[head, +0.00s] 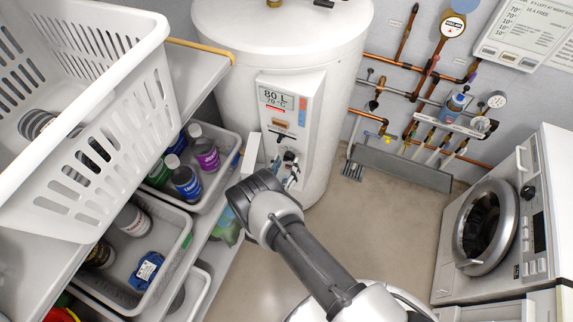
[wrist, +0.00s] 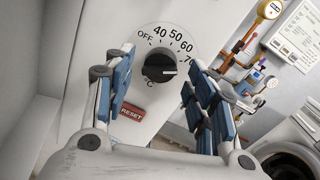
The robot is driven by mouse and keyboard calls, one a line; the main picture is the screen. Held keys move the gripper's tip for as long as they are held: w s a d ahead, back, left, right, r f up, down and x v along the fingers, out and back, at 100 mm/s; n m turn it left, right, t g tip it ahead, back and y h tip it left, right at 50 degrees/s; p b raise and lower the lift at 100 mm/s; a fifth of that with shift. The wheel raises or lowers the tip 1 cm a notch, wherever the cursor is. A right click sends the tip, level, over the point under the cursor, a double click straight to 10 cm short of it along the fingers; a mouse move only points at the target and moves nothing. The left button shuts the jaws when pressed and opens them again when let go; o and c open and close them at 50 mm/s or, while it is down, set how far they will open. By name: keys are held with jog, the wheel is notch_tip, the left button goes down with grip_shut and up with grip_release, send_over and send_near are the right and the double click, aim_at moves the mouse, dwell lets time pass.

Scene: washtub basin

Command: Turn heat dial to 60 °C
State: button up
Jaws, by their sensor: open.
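The heat dial (wrist: 158,66) is a dark round knob on a white plate marked OFF, 40, 50, 60 and 70. Its white pointer mark faces right, near or slightly below the 70 label. My gripper (wrist: 161,72) is open, with its blue-padded fingers to the left and right of the knob in the wrist view. The knob appears between the fingers, and I see no clear contact.
A red RESET button (wrist: 132,113) is below left of the dial. The heater display (head: 276,98) reads 80 L and 70 °C. A shelf with bins (head: 150,290) and a white basket (head: 100,160) are at left. Copper pipes (head: 400,93) and a washing machine (head: 500,235) are at right.

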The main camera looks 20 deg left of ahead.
jog(key=shift+w, duration=0.35)
jog(key=shift+c, duration=0.3)
jog(key=c, duration=1)
jog(key=shift+n, duration=0.3)
jog(key=shift+n+b, duration=2.05)
jog(key=shift+n, duration=0.55)
jog(key=shift+r, duration=0.1)
